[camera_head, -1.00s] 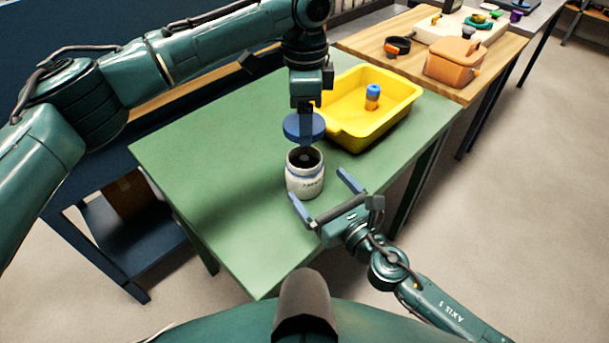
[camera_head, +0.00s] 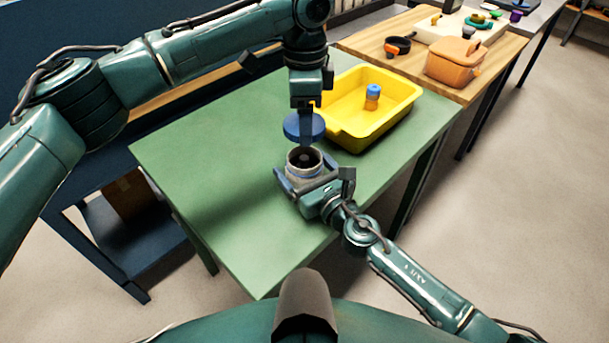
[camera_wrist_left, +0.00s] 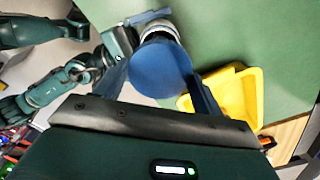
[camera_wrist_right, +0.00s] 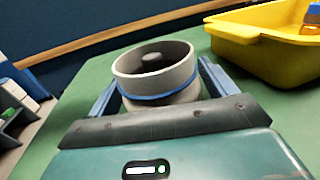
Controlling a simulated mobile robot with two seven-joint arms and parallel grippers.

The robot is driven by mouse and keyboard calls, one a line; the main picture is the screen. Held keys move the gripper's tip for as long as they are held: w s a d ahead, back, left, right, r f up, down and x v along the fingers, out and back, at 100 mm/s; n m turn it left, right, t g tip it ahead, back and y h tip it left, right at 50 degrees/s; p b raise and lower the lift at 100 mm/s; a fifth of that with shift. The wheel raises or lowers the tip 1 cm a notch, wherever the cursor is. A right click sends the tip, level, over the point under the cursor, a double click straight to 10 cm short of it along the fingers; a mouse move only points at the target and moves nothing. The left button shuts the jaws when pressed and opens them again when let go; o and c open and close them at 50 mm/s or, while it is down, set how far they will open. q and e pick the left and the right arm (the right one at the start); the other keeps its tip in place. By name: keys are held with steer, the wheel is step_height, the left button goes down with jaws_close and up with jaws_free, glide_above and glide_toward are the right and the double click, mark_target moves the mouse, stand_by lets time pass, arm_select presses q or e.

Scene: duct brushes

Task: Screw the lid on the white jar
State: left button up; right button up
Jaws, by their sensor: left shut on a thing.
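The white jar (camera_head: 301,160) stands upright and uncapped on the green table, with a dark inside and a greyish lump in it. The blue round lid (camera_head: 304,127) is held just above and slightly behind the jar mouth, apart from it. My left gripper (camera_head: 305,112) is shut on the lid, which also shows in the left wrist view (camera_wrist_left: 160,68). My right gripper (camera_head: 308,181) is low at the jar, its fingers apart on either side of it. In the right wrist view the jar (camera_wrist_right: 157,75) sits between these fingers, with no clear grip seen.
A yellow bin (camera_head: 345,130) with an orange-and-blue bottle (camera_head: 372,97) in it stands behind and right of the jar. A wooden bench (camera_head: 450,50) with an orange box (camera_head: 456,62) is beyond. The green table's (camera_head: 215,200) left and front are clear.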

steer(key=c, duration=1.2)
arm_select(q)
glide_above(305, 157)
steer(key=shift+f, duration=2.5)
arm_select(e)
steer(key=shift+o, duration=0.2)
arm_select(q)
steer(key=shift+f, duration=0.85)
steer(key=shift+f, duration=0.55)
